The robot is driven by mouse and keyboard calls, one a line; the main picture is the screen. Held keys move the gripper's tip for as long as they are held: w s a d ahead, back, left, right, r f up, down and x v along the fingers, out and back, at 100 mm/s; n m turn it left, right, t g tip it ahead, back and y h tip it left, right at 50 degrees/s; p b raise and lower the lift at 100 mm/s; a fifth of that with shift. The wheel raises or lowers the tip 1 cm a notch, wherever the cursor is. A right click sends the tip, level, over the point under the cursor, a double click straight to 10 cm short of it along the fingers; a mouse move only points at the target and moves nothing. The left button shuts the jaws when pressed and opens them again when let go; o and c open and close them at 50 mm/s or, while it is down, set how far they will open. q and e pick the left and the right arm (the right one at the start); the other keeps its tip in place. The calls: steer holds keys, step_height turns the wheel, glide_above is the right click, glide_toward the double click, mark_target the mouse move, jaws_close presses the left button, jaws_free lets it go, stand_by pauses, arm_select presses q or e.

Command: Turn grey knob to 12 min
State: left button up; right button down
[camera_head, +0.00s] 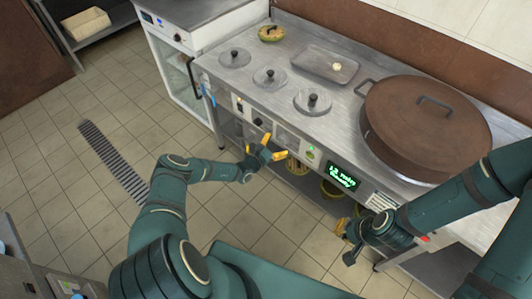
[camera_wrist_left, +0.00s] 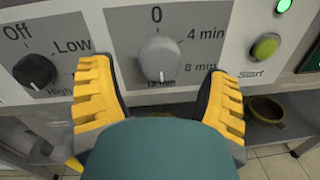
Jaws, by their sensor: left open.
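The grey knob (camera_wrist_left: 160,62) sits on a grey dial panel (camera_wrist_left: 205,18) in the left wrist view. The dial reads 0 at top, 4 min and 8 min on the right; a label below the knob is partly hidden, its last part reading "min". The knob's exact setting is hard to tell. My left gripper (camera_wrist_left: 158,78) is open, its yellow fingers on either side of the knob, apart from it. In the head view this gripper (camera_head: 265,151) is at the counter's front panel. My right gripper (camera_head: 351,242) hangs low at the right, its jaws unclear.
A black knob (camera_wrist_left: 35,70) marked Off, Low, High is left of the dial; a green Start button (camera_wrist_left: 265,47) is right. A display (camera_head: 342,177) glows green. A large brown-lidded pot (camera_head: 425,125) and several small lids stand on the steel counter (camera_head: 300,65).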

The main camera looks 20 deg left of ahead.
arm_select(q)
steer(key=v, duration=1)
